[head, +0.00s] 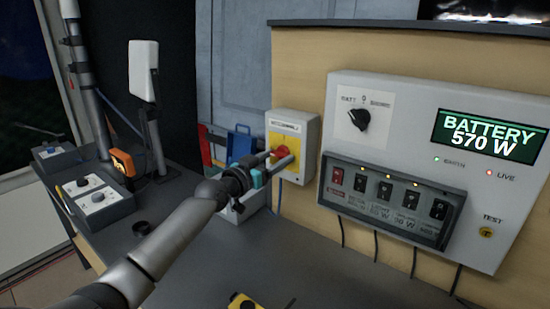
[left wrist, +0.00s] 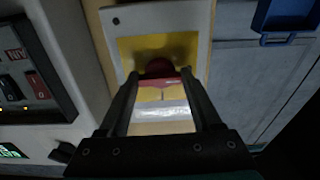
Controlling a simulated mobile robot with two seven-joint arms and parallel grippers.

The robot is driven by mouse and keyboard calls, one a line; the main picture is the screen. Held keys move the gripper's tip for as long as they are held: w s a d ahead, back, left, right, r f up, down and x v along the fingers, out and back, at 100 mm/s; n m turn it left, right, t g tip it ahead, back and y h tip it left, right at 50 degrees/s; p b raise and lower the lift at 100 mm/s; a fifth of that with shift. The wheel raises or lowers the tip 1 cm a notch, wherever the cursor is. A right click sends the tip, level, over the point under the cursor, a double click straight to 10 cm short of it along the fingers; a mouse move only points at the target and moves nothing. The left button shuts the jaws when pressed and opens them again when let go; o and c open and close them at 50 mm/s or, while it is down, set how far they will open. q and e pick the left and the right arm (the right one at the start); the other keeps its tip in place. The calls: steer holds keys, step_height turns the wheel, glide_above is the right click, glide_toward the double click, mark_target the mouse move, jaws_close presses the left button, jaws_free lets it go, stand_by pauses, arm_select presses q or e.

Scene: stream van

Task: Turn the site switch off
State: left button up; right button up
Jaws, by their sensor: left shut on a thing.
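The site switch is a grey box (head: 309,125) on the wooden wall with a yellow plate (head: 285,126) and a red rotary handle (head: 279,151). My left gripper (head: 277,160) reaches it from the left and is shut on the red handle. In the left wrist view, the fingers (left wrist: 160,82) lie at both ends of the red handle (left wrist: 159,69), over the yellow plate (left wrist: 126,50). The label print is too blurred to read, and the fingers partly hide the handle, so I cannot tell its exact setting. My right gripper is not in view.
A white panel (head: 400,95) right of the switch has a selector knob (head: 360,119), a row of breakers (head: 386,193) and a display (head: 489,138) reading BATTERY 570 W. Grey control boxes (head: 98,198) sit on the left.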

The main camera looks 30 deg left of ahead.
arm_select(q)
steer(key=o, duration=1.4)
steer(key=shift+s, duration=0.15)
steer(key=shift+s+a+p, duration=0.2)
steer(key=shift+s+p, duration=0.1)
steer(key=shift+s, duration=2.2)
steer(key=shift+s+a+p, duration=0.2)
steer(key=shift+s+p, duration=0.1)
steer(key=shift+s, duration=2.15)
steer(key=shift+s+a+p, duration=0.2)
steer(key=shift+s+p, duration=0.1)
steer(key=shift+s, duration=2.2)
